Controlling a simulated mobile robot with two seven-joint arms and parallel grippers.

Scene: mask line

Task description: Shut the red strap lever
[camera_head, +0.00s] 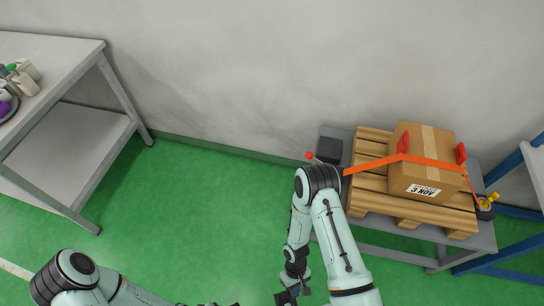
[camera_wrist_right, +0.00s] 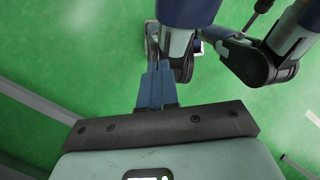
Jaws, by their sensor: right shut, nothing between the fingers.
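The red knob (camera_head: 309,155) of a lever shows in the head view at the left end of the grey table, beside a dark block. Its thin rod runs down to the right, and its lower end is hidden behind my right arm. An orange strap (camera_head: 430,162) runs over a cardboard box (camera_head: 408,178) on a wooden pallet. My right gripper (camera_head: 287,298) is low at the bottom edge, well away from the lever. In the wrist view its blue fingers (camera_wrist_right: 157,68) are shut and empty above green floor.
The pallet (camera_head: 368,150) stands on a grey table (camera_head: 478,240) against the wall. A yellow-handled fitting (camera_head: 490,201) sits at its right end. Blue frames stand far right. A grey workbench (camera_head: 60,60) with bottles is at left. The green floor (camera_head: 190,220) between is clear.

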